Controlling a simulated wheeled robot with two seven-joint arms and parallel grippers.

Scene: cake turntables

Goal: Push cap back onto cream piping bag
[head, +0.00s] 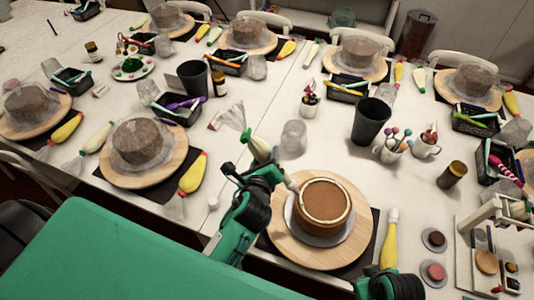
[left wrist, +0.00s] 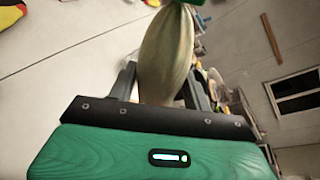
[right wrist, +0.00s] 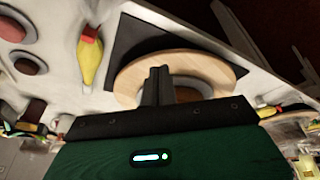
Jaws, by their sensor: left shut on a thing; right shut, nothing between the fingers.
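My left gripper (head: 262,172) is shut on a cream piping bag (head: 256,146), left of the near cake. The bag's gathered pale end points up and left, and its tip end points down toward the cake. In the left wrist view the bag (left wrist: 166,55) sits between the fingers (left wrist: 160,90). A small white piece (head: 213,203) stands on the table left of the gripper; it may be the cap, but it is too small to tell. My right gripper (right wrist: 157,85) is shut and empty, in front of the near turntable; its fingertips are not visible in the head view.
The brown cake (head: 324,203) with a cream ring on top stands on a round wooden turntable (head: 283,245). A yellow bag (head: 389,240) lies right of it. A black cup (head: 370,122), clear cup (head: 293,138) and white stand (head: 497,212) are nearby. Other wrapped cakes fill the table.

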